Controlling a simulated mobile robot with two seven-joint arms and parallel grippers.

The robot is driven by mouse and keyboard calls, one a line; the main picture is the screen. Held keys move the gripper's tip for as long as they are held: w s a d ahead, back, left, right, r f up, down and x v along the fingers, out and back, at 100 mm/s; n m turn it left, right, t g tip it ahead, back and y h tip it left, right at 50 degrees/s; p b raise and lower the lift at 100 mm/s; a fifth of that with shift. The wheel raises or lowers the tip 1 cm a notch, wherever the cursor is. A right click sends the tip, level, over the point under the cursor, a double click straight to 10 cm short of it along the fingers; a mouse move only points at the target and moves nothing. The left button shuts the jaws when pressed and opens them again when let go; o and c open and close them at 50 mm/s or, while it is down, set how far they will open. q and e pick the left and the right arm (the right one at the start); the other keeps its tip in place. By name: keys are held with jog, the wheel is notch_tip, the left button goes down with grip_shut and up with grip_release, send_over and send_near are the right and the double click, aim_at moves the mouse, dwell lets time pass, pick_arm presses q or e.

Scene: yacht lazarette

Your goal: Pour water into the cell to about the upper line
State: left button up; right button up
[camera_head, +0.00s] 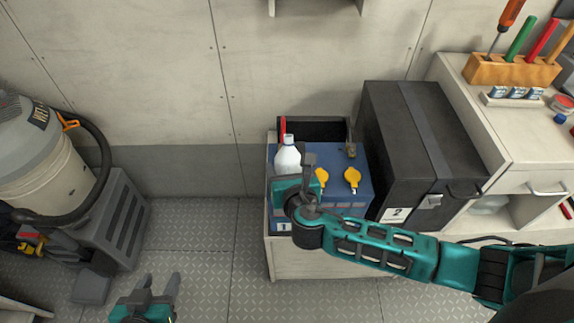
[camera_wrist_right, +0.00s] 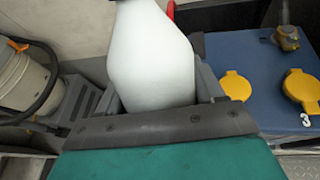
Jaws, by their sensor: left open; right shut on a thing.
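A white bottle (camera_head: 288,158) is held roughly upright over the left part of a blue battery (camera_head: 358,200). It fills the middle of the right wrist view (camera_wrist_right: 150,60). My right gripper (camera_head: 292,172) is shut on the bottle. Two yellow caps, one left (camera_head: 320,177) and one right (camera_head: 352,178), sit on the battery top, right of the gripper. The bottle and gripper hide the battery's left part, so I cannot see an open cell, its lines or a water level. My left gripper (camera_head: 158,290) is open and empty, low over the floor.
A black case (camera_head: 415,150) marked 2 stands right of the battery. A metal terminal (camera_head: 350,150) rises at the battery's back right. A vacuum cleaner (camera_head: 45,165) stands at left. A bench with a wooden tool rack (camera_head: 512,71) is at right. The floor between vacuum and battery is clear.

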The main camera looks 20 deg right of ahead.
jog(key=shift+s+a+f+g+p, duration=0.25)
jog(key=shift+s+f, duration=0.15)
jog(key=shift+f, duration=0.1)
jog(key=shift+s+a+f+g+p, duration=0.15)
jog(key=shift+s+f+g, duration=0.1)
jog(key=shift+s+f, duration=0.15)
jog(key=c, duration=0.4)
jog(key=shift+s+a+f+g+y+p, duration=0.1)
jog(key=shift+s+f+g+y+p, duration=0.2)
jog(key=shift+s+f+g+p, duration=0.55)
grip_shut()
jog(key=shift+w+g+p, duration=0.15)
jog(key=shift+g+p, duration=0.2)
jog(key=shift+p, duration=0.6)
jog(key=shift+s+a+f+g, duration=0.1)
jog(key=shift+s+f+g, duration=0.05)
jog(key=shift+s+g, duration=0.15)
